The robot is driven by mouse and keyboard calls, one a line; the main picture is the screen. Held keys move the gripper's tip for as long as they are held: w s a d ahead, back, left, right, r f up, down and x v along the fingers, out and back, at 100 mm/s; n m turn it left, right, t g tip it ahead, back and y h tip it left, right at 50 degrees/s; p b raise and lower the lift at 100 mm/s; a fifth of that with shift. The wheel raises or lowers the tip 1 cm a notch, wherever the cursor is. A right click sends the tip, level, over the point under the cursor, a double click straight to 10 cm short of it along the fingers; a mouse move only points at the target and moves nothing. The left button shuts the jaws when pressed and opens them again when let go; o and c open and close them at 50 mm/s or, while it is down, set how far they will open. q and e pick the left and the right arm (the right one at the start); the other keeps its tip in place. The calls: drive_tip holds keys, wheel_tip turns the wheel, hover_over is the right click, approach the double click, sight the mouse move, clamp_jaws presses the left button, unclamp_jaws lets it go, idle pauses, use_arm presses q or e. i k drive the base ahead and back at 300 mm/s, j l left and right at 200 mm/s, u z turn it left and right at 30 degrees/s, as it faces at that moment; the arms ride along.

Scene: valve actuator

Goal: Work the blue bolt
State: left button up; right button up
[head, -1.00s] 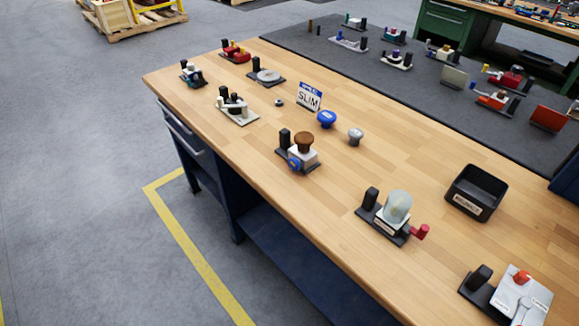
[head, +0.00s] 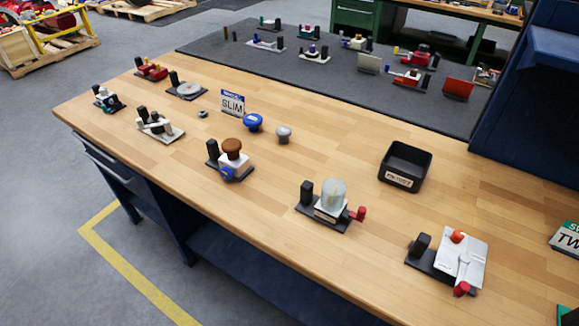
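No part is clearly a blue bolt at this size. A small blue part (head: 228,174) sits low on the front of a white block fixture with a brown knob (head: 232,146) on top, on a dark base with a black post. A loose blue round knob (head: 253,123) stands on the wooden bench behind that fixture. A teal-blue part shows on a small fixture (head: 107,99) at the bench's far left corner. Neither of my grippers is in view.
The wooden bench (head: 330,130) also bears a grey knob (head: 284,134), a SLIM sign (head: 233,103), a black bin (head: 404,166), a clear-domed fixture (head: 331,203) and a white plate fixture (head: 461,258). A dark mat (head: 330,85) with several fixtures lies behind. The bench's right part has bare wood.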

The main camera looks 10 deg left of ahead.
sight(227, 172)
drive_tip(key=i+j+z, duration=0.1)
drive_tip(key=j+z, duration=0.85)
drive_tip(key=j, duration=0.2)
drive_tip(key=k+j+z, duration=0.1)
drive_tip(key=j+z, duration=0.35)
drive_tip(key=k+j+z, duration=0.2)
drive_tip(key=j+z, duration=0.25)
drive_tip(key=j, duration=0.2)
